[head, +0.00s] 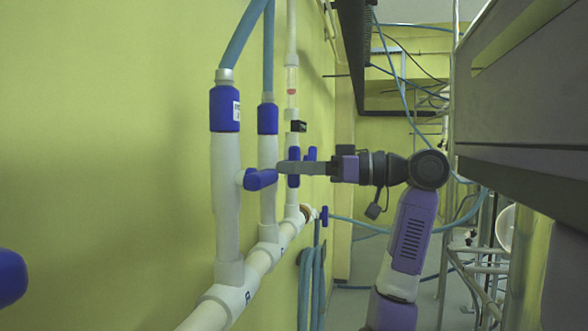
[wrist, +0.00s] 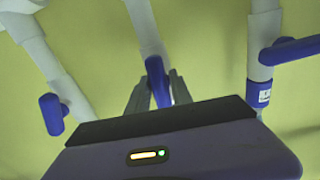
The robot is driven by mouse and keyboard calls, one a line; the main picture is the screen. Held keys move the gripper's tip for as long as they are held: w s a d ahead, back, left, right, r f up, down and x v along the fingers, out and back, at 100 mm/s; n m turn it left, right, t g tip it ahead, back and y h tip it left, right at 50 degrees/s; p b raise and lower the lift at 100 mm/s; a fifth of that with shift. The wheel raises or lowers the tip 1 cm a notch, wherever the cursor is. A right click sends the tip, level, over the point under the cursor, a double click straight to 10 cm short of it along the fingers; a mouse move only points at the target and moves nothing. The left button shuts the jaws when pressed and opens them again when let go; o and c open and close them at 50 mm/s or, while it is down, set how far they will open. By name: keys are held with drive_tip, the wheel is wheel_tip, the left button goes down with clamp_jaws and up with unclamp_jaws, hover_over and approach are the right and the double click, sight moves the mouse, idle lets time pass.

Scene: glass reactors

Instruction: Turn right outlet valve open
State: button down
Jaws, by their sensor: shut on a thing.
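My gripper (wrist: 157,92) is shut on the blue handle (wrist: 156,80) of the middle pipe's valve, with one finger on each side of it. In the head view my gripper (head: 284,168) reaches in from the right at the pipes, and the fingers partly cover the blue behind them. The near pipe's blue valve handle (head: 260,179) sticks out sideways; it also shows at the right in the wrist view (wrist: 290,49). Another blue handle (wrist: 52,114) is at the left in the wrist view, apart from my fingers. I cannot tell which is the right outlet valve.
White vertical pipes (head: 226,190) join a sloping lower pipe (head: 262,262) along the yellow-green wall (head: 110,150). Blue hoses (head: 243,36) run up from them. A blue knob (head: 10,278) is at the left edge. A grey structure (head: 520,120) fills the right.

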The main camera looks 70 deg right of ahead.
drive_tip(key=shift+f, duration=0.1)
drive_tip(key=c, duration=1.3)
unclamp_jaws()
drive_tip(key=shift+s, duration=0.1)
drive_tip(key=s, duration=0.2)
drive_tip(key=s+b, duration=0.1)
drive_tip(key=s, duration=0.4)
drive_tip(key=shift+s+d, duration=0.35)
